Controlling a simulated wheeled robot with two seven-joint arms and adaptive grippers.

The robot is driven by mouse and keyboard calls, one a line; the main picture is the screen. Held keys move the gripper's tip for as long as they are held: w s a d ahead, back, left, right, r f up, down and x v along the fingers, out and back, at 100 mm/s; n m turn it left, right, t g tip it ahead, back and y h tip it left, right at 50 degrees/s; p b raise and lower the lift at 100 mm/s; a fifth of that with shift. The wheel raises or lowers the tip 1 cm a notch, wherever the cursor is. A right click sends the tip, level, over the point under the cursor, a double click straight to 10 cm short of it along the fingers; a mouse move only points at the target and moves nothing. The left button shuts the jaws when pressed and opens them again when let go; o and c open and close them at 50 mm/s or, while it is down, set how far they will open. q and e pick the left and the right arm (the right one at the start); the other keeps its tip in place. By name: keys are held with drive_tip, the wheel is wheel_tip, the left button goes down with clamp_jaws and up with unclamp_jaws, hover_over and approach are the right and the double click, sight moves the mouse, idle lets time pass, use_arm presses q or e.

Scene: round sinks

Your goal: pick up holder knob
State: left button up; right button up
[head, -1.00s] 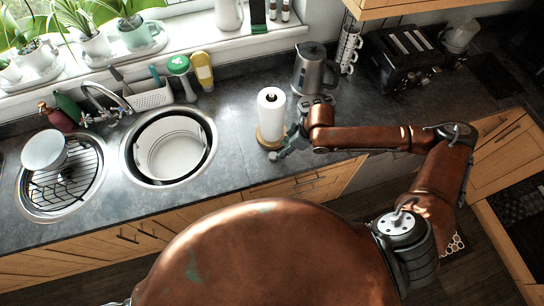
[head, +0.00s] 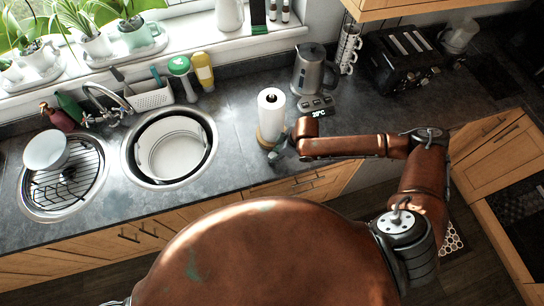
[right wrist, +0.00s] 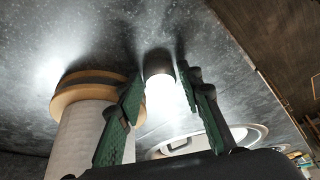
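A paper towel roll (head: 271,112) stands on a round wooden base on the counter; it also shows in the right wrist view (right wrist: 85,138). My right gripper (head: 276,152) is low beside the roll's base, on its front right. In the right wrist view, its two green fingers (right wrist: 164,84) are apart. Between them is a small, brightly lit pale cylinder with a dark end (right wrist: 160,72), which looks like the holder knob. Gaps show on both sides of it, so the fingers do not appear to grip it. In the head view I cannot make it out. My left gripper is out of view.
A kettle (head: 314,68) and its lit control base (head: 317,104) stand behind my right wrist. A round sink with a white tub (head: 172,150) lies left of the roll. The counter's front edge is close to the gripper. A toaster (head: 404,58) stands farther right.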

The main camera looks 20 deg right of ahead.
sight(270, 155)
drive_tip(key=c, duration=0.7)
drive_tip(key=shift+c, duration=0.4)
drive_tip(key=shift+r, duration=0.5)
wheel_tip(270, 155, up, 3)
drive_tip(key=shift+s+a+f+b, duration=0.1)
drive_tip(key=shift+s+f+b, duration=0.1)
drive_tip(key=shift+b, duration=0.25)
drive_tip(key=s+a+r+b, duration=0.1)
drive_tip(key=s+a+r, duration=0.2)
drive_tip(key=s+r, duration=0.4)
drive_tip(key=shift+s+a+r, duration=0.35)
drive_tip(key=shift+s+a, duration=0.05)
drive_tip(key=shift+s, duration=0.75)
drive_tip(key=shift+o, duration=0.2)
drive_tip(key=s+r+p, duration=0.1)
drive_tip(key=s+a+p, duration=0.1)
drive_tip(key=shift+r+p, duration=0.35)
drive_tip(key=shift+s+a+r+p, duration=0.1)
drive_tip(key=shift+s+p, duration=0.35)
drive_tip(key=shift+p, duration=0.2)
drive_tip(key=shift+c, duration=0.2)
drive_tip(key=shift+s+a, duration=0.1)
drive_tip(key=shift+s, duration=0.05)
